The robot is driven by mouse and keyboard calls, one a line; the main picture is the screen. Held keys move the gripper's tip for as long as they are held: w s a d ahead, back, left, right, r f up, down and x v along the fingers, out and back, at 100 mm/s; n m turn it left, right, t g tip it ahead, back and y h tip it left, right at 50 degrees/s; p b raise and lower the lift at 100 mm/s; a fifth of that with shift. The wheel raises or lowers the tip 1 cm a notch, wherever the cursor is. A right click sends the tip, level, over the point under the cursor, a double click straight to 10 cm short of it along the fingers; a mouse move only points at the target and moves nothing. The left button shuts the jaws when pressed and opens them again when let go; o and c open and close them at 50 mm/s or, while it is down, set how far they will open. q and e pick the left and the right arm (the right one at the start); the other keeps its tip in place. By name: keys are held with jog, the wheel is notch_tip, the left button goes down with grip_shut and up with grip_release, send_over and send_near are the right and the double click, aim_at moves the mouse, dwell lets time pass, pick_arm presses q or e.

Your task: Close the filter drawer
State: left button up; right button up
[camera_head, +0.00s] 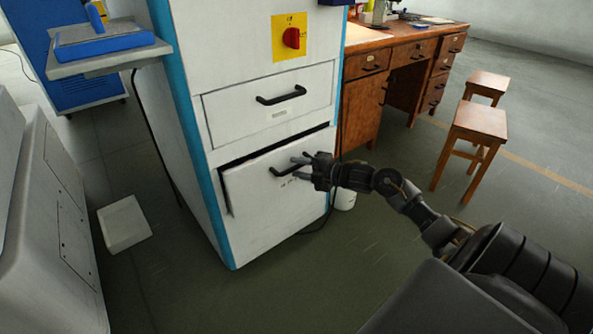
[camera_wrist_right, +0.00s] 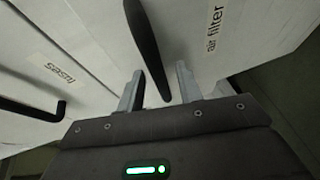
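The filter drawer (camera_head: 262,212) is the lower white drawer of the cabinet. It stands slightly open, with a dark gap along its top and left edges. Its black bar handle (camera_head: 283,171) is by my right gripper (camera_head: 296,168). In the right wrist view an "air filter" label (camera_wrist_right: 215,30) shows on the drawer front. There the handle (camera_wrist_right: 148,48) runs between the two spread grey fingers of the right gripper (camera_wrist_right: 160,75), with room on both sides. Whether a finger touches it is unclear. My left gripper is out of view.
The closed upper drawer (camera_head: 270,105) has its own black handle (camera_head: 281,95), and a red rotary switch (camera_head: 292,38) sits above. A white container (camera_head: 345,199) stands on the floor beside the cabinet. A wooden desk (camera_head: 364,107) and stools are to the right.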

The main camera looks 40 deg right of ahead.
jog(key=shift+w+a+f, duration=0.1)
jog(key=shift+w+a, duration=0.15)
jog(key=shift+w, duration=0.35)
grip_shut()
